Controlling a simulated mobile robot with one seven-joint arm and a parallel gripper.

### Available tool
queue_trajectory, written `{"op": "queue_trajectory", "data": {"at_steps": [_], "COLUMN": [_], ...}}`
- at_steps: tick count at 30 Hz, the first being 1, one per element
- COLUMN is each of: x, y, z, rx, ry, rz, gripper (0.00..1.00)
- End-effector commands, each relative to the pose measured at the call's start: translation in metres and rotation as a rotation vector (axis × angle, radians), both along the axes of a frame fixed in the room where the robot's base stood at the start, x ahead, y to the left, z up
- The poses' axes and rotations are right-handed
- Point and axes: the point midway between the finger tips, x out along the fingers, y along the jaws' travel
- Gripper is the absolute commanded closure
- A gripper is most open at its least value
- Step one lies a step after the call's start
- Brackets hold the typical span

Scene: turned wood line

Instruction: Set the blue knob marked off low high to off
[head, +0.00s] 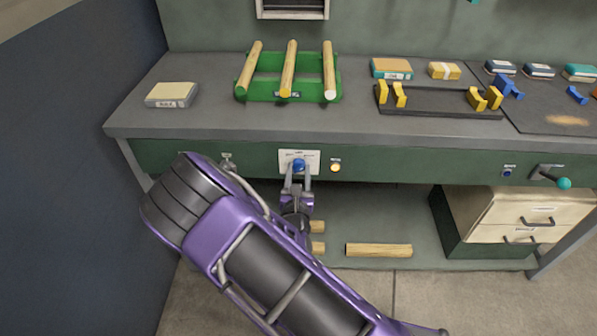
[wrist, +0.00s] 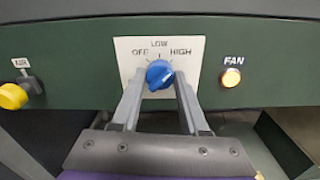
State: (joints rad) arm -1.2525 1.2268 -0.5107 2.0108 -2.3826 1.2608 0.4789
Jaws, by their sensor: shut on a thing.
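The blue knob (wrist: 159,73) sits on a white plate (wrist: 125,45) on the green front panel, with OFF at upper left, LOW at the top and HIGH at upper right. Its raised grip looks slanted toward the upper right, but I cannot tell for certain which mark it points at. The knob also shows in the head view (head: 299,165). My gripper (wrist: 160,80) reaches up from below and is shut on the knob, one finger on each side. In the head view my gripper (head: 298,177) is at the panel under the bench top.
A lit lamp marked FAN (wrist: 231,77) is right of the plate. A yellow AIR valve (wrist: 13,96) is to the left. A lever with a teal ball (head: 564,183) sticks out at far right. A green rack with wooden rods (head: 262,90) stands on the bench above.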

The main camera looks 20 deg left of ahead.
Motion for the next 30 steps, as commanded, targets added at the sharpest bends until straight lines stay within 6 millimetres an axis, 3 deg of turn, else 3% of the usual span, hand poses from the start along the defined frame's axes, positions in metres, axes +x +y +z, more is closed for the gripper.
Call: {"op": "queue_trajectory", "data": {"at_steps": [11,30], "x": [-0.0003,-0.0006], "y": [0.0000,0.0005], "z": [0.0032,0.0019], "rx": [-0.160,-0.740], "ry": [-0.037,-0.177], "rz": [0.000,0.002], "gripper": [1.00,1.00]}}
